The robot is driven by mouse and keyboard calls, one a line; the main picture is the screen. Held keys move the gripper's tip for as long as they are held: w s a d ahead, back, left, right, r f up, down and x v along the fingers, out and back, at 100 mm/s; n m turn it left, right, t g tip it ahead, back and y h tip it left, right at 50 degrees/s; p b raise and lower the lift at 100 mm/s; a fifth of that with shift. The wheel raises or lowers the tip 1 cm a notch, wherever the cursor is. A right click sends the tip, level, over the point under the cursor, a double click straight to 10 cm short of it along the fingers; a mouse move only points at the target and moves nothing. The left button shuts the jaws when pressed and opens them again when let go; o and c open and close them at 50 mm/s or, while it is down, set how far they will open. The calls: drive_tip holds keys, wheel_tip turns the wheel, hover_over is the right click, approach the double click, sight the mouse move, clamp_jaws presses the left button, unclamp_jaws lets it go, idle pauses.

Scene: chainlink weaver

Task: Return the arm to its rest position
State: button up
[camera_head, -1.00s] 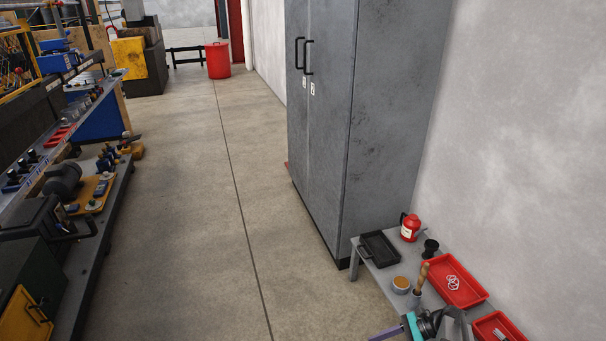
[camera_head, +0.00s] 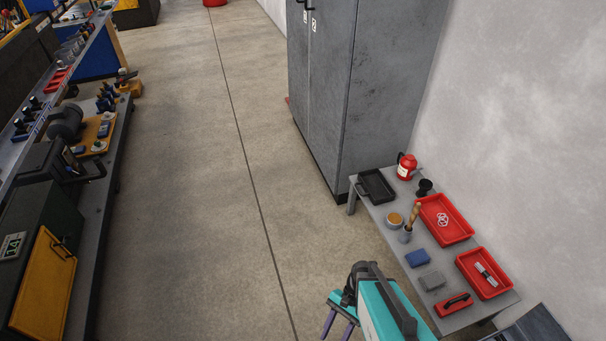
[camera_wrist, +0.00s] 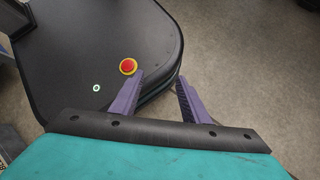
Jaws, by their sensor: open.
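My gripper (camera_head: 339,322) shows at the bottom of the head view, at the end of my teal arm, to the left of the small grey table (camera_head: 455,321). Its two purple fingers point downward and stand apart. In the wrist view the fingers of my gripper (camera_wrist: 160,95) are spread with nothing between them. Below them are my own dark base, with a red button on a yellow ring, and the concrete floor. The lower tips are partly cut off by the frame edge in the head view.
The grey table holds a red tray (camera_head: 457,234) with pale rings, another red tray (camera_head: 466,265), a black tray (camera_head: 377,186), a red can (camera_head: 405,167) and blocks. A grey cabinet (camera_head: 385,90) stands behind. A workbench (camera_head: 104,205) lines the left. The floor between is clear.

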drive_tip(key=s+d+n+t+h, duration=0.1)
drive_tip(key=s+d+n+h, duration=0.1)
drive_tip(key=d+n+h, duration=0.2)
drive_tip(key=shift+s+d+f+n+t, duration=0.35)
drive_tip(key=shift+d+n, duration=1.2)
drive_tip(key=shift+n, duration=0.95)
drive_tip(key=shift+w+d, duration=0.1)
